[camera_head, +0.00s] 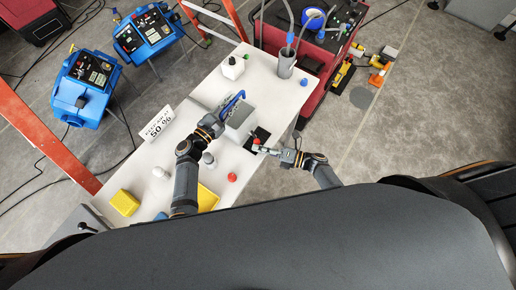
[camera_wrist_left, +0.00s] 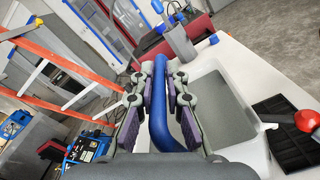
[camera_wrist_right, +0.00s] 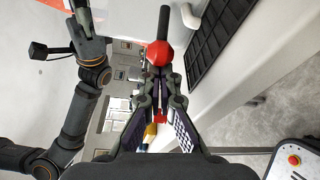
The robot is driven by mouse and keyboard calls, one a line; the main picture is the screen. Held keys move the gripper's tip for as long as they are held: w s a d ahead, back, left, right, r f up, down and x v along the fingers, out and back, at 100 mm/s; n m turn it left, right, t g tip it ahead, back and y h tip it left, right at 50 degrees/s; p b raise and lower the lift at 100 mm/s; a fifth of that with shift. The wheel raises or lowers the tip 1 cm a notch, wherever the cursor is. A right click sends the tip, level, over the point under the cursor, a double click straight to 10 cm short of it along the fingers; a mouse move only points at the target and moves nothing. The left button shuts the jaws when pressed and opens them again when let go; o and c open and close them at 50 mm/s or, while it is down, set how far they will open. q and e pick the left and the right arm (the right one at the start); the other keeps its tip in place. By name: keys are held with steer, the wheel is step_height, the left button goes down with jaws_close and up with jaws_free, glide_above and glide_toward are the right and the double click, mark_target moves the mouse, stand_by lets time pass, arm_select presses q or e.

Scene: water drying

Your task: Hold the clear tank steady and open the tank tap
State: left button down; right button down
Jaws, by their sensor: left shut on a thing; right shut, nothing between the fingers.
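The clear tank (camera_head: 239,114) stands on the white table, with a blue handle (camera_wrist_left: 158,100) along its side. Grey-looking contents show inside the tank in the left wrist view (camera_wrist_left: 222,110). My left gripper (camera_head: 220,118) is shut on the blue handle; its padded fingers sit on both sides of the bar. The tap has a red knob (camera_wrist_right: 160,53) on a dark rod, and the knob also shows in the left wrist view (camera_wrist_left: 308,121). My right gripper (camera_wrist_right: 160,95) is shut and empty, with its fingertips close to the red knob; I cannot tell whether they touch.
A black grid tray (camera_wrist_left: 288,135) lies beside the tank under the tap. A sign (camera_head: 157,123), small bottles and a yellow block (camera_head: 124,202) occupy the near left.

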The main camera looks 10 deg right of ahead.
steer(key=shift+w+d+n+g+y, duration=0.3)
steer(key=shift+d+n+g, duration=0.15)
steer(key=shift+d, duration=0.35)
steer(key=shift+w+d, duration=1)
steer(key=shift+d, duration=0.25)
steer(key=v, duration=1.2)
steer(key=shift+s, duration=0.15)
